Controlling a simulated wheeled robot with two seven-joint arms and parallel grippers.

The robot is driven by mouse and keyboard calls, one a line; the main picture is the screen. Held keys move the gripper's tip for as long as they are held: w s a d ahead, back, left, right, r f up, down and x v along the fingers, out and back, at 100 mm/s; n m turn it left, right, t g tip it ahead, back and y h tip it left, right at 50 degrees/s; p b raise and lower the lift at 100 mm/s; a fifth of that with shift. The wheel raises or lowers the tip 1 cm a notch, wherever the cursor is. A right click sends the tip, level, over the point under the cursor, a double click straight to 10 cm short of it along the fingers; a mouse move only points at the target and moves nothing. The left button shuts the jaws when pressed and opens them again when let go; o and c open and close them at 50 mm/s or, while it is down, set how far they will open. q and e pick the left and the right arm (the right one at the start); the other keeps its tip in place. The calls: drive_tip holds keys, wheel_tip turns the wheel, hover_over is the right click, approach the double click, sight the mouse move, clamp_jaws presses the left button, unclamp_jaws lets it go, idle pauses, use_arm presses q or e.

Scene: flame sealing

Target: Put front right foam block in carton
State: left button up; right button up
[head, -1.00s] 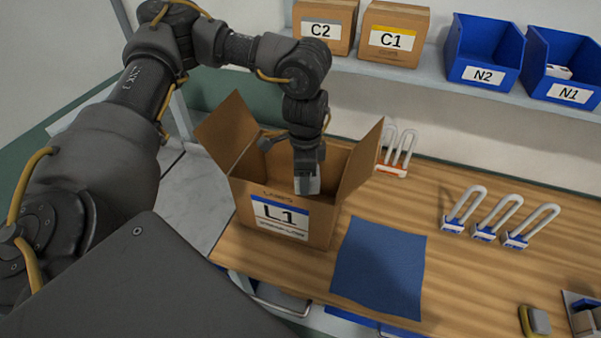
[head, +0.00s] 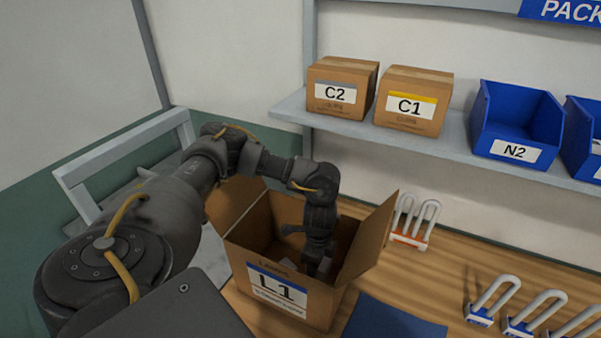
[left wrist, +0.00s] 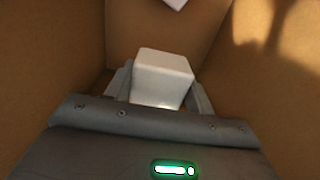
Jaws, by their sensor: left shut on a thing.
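The open carton (head: 323,303) labelled L1 stands on the bench with flaps spread. My left gripper (head: 316,264) reaches down inside it, and its fingertips are hidden behind the front wall in the head view. In the left wrist view, my left gripper (left wrist: 160,92) is shut on a white foam block (left wrist: 163,72), with one finger at each side. The block is between the brown carton walls; I cannot tell whether it touches the floor. Another white piece (left wrist: 176,3) shows at the top edge of that view. My right gripper is not in view.
A blue mat (head: 392,322) lies right of the carton. White U-shaped parts stand in an orange-based holder (head: 410,238) behind it, and others with blue bases (head: 480,318) stand at the right. Cartons C2 (head: 341,108) and C1 (head: 411,122) and blue bin N2 (head: 515,172) are on the shelf.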

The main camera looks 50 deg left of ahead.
sight(317, 274)
use_arm(q)
drive_tip(key=shift+s+f, duration=0.1)
drive_tip(key=shift+f, duration=0.2)
drive_tip(key=f, duration=0.2)
drive_tip(key=f+p, duration=0.1)
drive_tip(key=f, duration=0.1)
drive_tip(key=shift+s+d, duration=0.1)
drive_tip(key=shift+d, duration=0.1)
drive_tip(key=shift+f, duration=0.5)
wheel_tip(317, 274, down, 3)
drive_tip(key=shift+f+p, duration=0.2)
drive_tip(key=shift+p, duration=0.45)
drive_tip(key=shift+f, duration=0.35)
drive_tip(key=shift+f, duration=0.1)
drive_tip(key=o, duration=0.9)
drive_tip(key=shift+o, duration=0.2)
